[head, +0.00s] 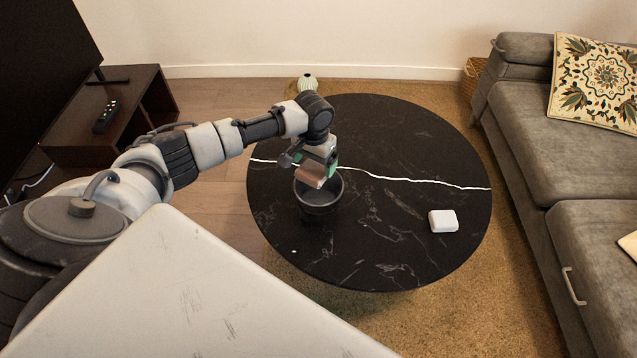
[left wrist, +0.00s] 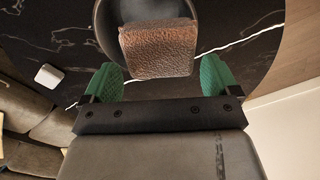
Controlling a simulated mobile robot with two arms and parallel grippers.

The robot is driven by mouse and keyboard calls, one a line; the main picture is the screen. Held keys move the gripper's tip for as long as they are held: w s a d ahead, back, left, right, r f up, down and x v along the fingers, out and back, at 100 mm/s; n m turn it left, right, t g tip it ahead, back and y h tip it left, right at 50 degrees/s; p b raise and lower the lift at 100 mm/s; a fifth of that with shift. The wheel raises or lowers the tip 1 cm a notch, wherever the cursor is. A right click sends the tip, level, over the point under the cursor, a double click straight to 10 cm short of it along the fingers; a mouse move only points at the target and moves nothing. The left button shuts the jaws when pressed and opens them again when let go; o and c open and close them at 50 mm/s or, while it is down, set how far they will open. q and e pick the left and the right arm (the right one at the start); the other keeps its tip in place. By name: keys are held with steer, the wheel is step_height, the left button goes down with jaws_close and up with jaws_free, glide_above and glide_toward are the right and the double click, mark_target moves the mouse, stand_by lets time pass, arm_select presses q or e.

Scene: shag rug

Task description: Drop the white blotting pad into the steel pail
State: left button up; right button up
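The white blotting pad (head: 443,221) lies flat on the right part of the round black table (head: 400,130). It also shows at the left of the left wrist view (left wrist: 49,75). The steel pail (head: 318,205), dark grey, stands on the table left of the pad. My left gripper (head: 316,168) is over the pail's mouth, away from the pad. The block hides part of the pail's inside. My right gripper is out of view.
A grey sofa (head: 530,140) with a patterned cushion (head: 600,85) stands at the right. A dark wooden stand (head: 130,115) with a remote (head: 105,117) is at the left. The table between pail and pad is clear.

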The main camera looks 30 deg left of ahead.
arm_select(q)
steer(key=shift+o, duration=0.7)
steer(key=shift+r, duration=0.15)
step_height(320, 180, up, 11)
steer(key=p, duration=0.2)
steer(key=shift+f, duration=0.2)
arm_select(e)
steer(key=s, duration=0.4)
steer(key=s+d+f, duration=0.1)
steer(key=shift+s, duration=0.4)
